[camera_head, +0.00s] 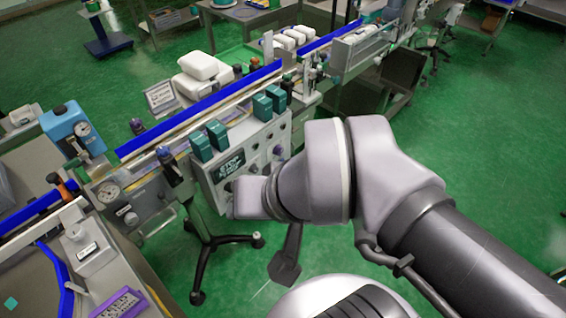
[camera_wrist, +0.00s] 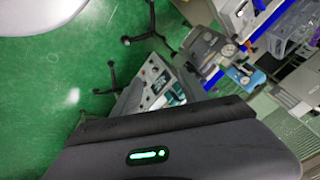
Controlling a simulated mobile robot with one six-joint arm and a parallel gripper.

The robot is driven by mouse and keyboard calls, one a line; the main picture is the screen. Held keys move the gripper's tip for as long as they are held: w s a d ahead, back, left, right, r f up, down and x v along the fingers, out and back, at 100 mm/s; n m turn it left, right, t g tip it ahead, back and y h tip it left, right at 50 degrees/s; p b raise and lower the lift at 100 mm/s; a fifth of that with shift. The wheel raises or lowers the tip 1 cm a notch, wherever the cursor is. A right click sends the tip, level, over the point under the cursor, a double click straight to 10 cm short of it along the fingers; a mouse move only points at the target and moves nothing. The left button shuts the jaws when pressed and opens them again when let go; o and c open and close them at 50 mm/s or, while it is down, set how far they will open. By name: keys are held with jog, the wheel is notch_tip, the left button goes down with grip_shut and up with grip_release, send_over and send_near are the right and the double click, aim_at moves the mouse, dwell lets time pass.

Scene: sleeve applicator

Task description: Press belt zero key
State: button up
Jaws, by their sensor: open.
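A pale control panel (camera_head: 259,143) stands on the near side of the conveyor line in the head view. It carries a dark sign (camera_head: 230,163) with white lettering, a purple knob (camera_head: 278,150) and small dark controls. I cannot make out which control is the belt zero key. The panel also shows sideways and small in the wrist view (camera_wrist: 152,84). The dark body of my gripper (camera_wrist: 180,150), with a green light, fills the bottom of the wrist view; its fingertips are hidden. In the head view my wrist covers the panel's lower right part; contact cannot be told.
Teal boxes (camera_head: 217,133) stand along the panel's top. A conveyor with blue rails (camera_head: 200,108) runs behind it. A blue gauge unit (camera_head: 72,132) stands at left. A black wheeled stand (camera_head: 204,245) is below the panel. Green floor (camera_head: 480,130) is clear at right.

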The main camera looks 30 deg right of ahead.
grip_shut()
dwell(1.5)
